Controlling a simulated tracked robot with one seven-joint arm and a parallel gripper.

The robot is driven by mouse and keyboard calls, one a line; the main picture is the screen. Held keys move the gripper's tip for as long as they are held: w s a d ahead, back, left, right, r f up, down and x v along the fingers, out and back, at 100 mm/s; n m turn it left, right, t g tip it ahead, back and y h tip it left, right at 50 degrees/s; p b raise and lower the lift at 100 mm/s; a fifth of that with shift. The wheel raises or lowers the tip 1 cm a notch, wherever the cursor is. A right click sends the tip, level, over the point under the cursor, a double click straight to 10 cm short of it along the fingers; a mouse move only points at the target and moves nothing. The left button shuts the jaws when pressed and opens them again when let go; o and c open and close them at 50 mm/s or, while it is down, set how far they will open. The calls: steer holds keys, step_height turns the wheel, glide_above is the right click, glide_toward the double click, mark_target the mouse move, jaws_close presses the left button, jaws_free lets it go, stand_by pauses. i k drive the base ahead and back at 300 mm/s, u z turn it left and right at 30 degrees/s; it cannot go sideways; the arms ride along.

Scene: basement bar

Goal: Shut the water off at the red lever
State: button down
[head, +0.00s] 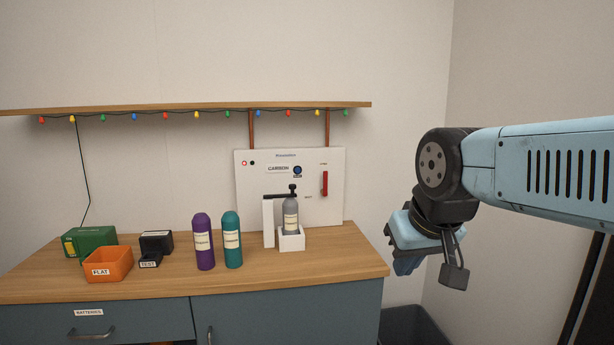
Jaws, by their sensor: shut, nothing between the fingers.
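The red lever (325,183) is on the right side of a white panel (255,205) that stands at the back of the counter. It points straight up and down; the small labels above and below it are too small to read. My gripper (402,263) is to the right of the counter's right edge, pointing down, apart from the panel and the lever. Its fingers are shut with nothing between them.
A grey bottle (291,215) stands in a white holder (292,242) before the panel. Purple (203,243) and teal (232,240) bottles stand left of it. An orange bin (108,266) and a green box (90,240) are further left. A shelf (190,106) with string lights hangs above.

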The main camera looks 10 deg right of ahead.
mark_target(324, 191)
steer(key=u, duration=0.05)
steer(key=i, duration=1)
steer(key=z, duration=0.05)
